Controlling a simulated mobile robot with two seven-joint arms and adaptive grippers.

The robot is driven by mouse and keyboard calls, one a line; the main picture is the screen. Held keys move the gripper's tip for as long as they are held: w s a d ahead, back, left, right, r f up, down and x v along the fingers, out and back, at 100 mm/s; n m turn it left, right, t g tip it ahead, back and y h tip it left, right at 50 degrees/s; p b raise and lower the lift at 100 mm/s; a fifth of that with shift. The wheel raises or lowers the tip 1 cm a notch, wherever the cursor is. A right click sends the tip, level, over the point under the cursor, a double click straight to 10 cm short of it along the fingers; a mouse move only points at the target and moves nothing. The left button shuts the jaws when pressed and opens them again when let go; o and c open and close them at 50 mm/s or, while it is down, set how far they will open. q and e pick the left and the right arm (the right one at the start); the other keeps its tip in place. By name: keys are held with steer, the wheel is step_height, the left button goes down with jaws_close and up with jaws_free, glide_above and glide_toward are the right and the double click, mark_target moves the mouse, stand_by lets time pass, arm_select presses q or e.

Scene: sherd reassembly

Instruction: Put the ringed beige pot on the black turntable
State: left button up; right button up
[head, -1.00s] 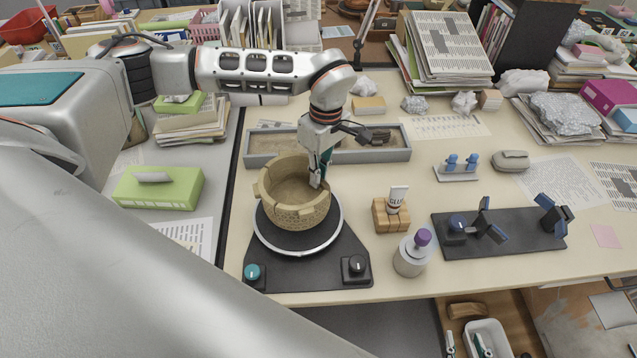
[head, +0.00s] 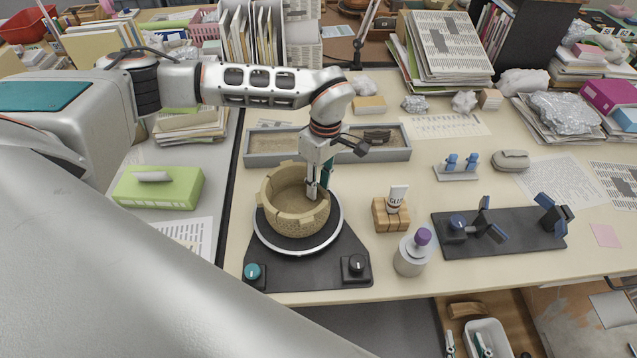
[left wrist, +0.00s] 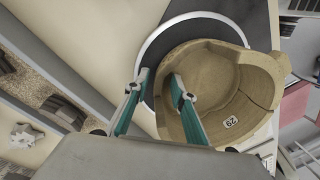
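The beige pot (head: 296,214), with a broken, notched rim, stands upright on the black turntable (head: 262,228), whose pale edge shows around it. My left gripper (head: 319,190) is at the pot's right rear rim, pointing down. In the left wrist view, its teal-padded fingers (left wrist: 160,84) are spread astride the pot wall, one inside and one outside. A dark gap shows between the outer finger and the wall. The pot (left wrist: 212,85) carries a small white number label inside. My right gripper is not in view.
A sand tray (head: 272,158) lies behind the turntable. A glue tube on a wooden block (head: 391,215) and a grey purple-capped container (head: 411,254) stand to the right. A black fixture board (head: 515,243) lies farther right. Turntable knobs (head: 355,266) are in front.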

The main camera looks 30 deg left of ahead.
arm_select(q)
step_height(320, 180, up, 12)
steer(key=w, duration=0.1)
steer(key=shift+w+d, duration=0.15)
steer(key=shift+d, duration=0.05)
stand_by(0.7)
